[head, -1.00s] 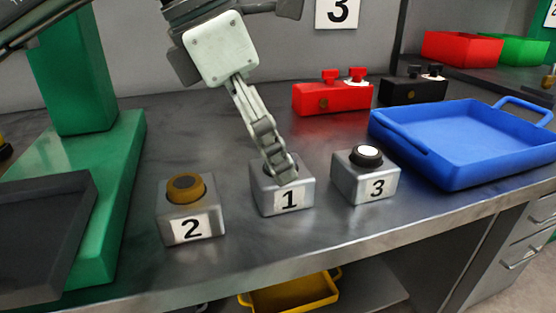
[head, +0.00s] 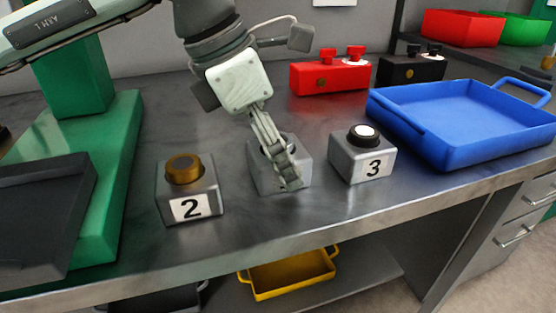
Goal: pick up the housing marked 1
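Grey block 1 (head: 264,181) stands on the bench between blocks 2 and 3. Its number label is now hidden behind my fingers, but showed in the earlier head view. The round housing in its top is mostly covered by my fingers, with only a dark and light rim showing. My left gripper (head: 284,176) comes down from above, fingers slanting across the top and front of block 1. The fingers overlap in this view, so their gap and any contact cannot be told. My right gripper is not in view.
Block 2 (head: 172,196) with a bronze round part stands left, block 3 (head: 349,164) with a black, white-topped part right. A blue tray (head: 445,160), a red box (head: 320,79) and a black box (head: 398,70) lie beyond. A green stand (head: 112,150) is at left.

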